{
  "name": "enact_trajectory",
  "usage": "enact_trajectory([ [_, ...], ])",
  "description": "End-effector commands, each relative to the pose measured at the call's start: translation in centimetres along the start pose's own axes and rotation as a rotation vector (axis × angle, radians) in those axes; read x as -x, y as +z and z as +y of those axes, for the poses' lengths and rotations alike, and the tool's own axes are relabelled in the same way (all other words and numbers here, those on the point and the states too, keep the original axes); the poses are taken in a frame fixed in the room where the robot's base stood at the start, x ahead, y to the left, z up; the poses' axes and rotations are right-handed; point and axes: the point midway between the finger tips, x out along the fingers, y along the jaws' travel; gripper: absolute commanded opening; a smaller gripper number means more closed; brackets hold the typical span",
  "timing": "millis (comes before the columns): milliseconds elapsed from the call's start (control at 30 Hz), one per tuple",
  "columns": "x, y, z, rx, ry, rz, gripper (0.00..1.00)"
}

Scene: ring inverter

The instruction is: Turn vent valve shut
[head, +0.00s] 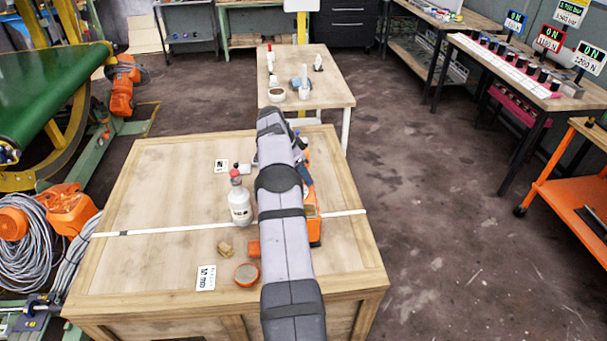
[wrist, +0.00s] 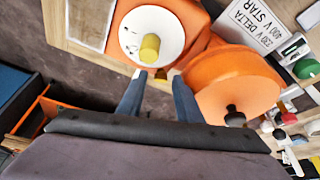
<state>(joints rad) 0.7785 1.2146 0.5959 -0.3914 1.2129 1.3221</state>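In the wrist view an orange machine has a white round disc (wrist: 152,36) with a yellow knob (wrist: 149,48). Beside it is a larger orange round cover (wrist: 236,84) with a black knob (wrist: 235,117). I cannot tell for sure which part is the vent valve. My gripper (wrist: 159,78) has its two blue-grey fingers apart, with tips just below the white disc. A small brass-coloured piece (wrist: 174,74) shows near the right fingertip; contact is unclear. In the head view my arm hides most of the orange machine (head: 313,222).
A white bottle with a red top (head: 239,203), an orange-rimmed bowl (head: 246,274) and a white card (head: 206,278) are on the wooden bench (head: 160,180). A white strap (head: 180,229) crosses the bench. A label (wrist: 259,27) lies by the machine. The bench's left side is mostly clear.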

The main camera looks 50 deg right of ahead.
Motion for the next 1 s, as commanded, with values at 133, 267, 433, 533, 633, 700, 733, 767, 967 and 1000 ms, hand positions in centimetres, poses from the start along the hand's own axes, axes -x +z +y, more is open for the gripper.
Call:
enact_trajectory([
  [133,-0.03,0.01,-0.15,0.000,-0.006,0.001,0.36],
  [267,-0.04,-0.01,-0.16,0.000,-0.006,0.001,0.36],
  [433,-0.04,-0.02,-0.14,0.009,-0.010,0.002,0.36],
  [533,-0.08,-0.01,-0.13,0.024,-0.017,0.002,0.36],
  [633,-0.08,-0.01,-0.07,0.051,-0.028,0.001,0.36],
  [700,-0.09,0.01,-0.01,0.078,-0.039,0.001,0.36],
  [733,-0.10,0.01,-0.01,0.093,-0.045,0.001,0.36],
  [767,-0.12,0.04,0.05,0.108,-0.051,0.000,0.36],
  [967,-0.01,0.06,0.19,0.243,-0.107,0.001,0.36],
  [1000,0.09,0.00,0.24,0.277,-0.121,0.000,0.36],
])
